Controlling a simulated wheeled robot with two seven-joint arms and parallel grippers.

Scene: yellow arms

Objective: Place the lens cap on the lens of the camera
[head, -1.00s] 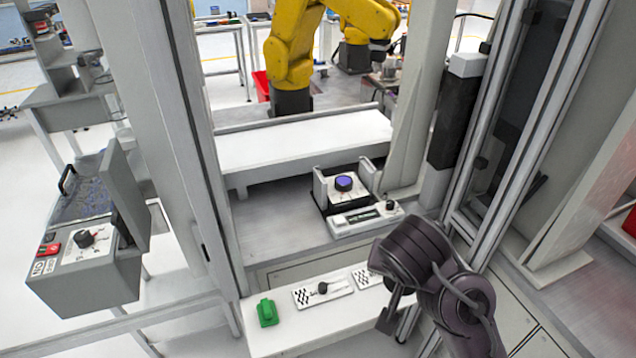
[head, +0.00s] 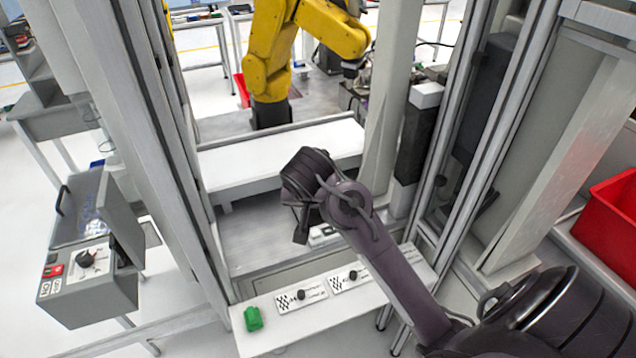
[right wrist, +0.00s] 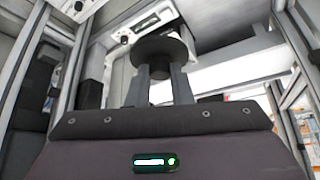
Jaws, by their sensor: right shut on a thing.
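My right gripper (head: 302,232) hangs over the grey work surface, its fingers mostly hidden by my own wrist in the head view. In the right wrist view its two fingers (right wrist: 160,84) are shut on a round black disc, which looks like the lens cap (right wrist: 160,50). The camera cannot be made out now. The dark round piece with a blue-violet top that the head view showed earlier is hidden behind my right arm. My left gripper is not in view.
A white panel with a dark window (head: 322,232) shows partly beside my wrist. Grey posts (head: 185,150) frame the opening. A red bin (head: 610,215) stands right.

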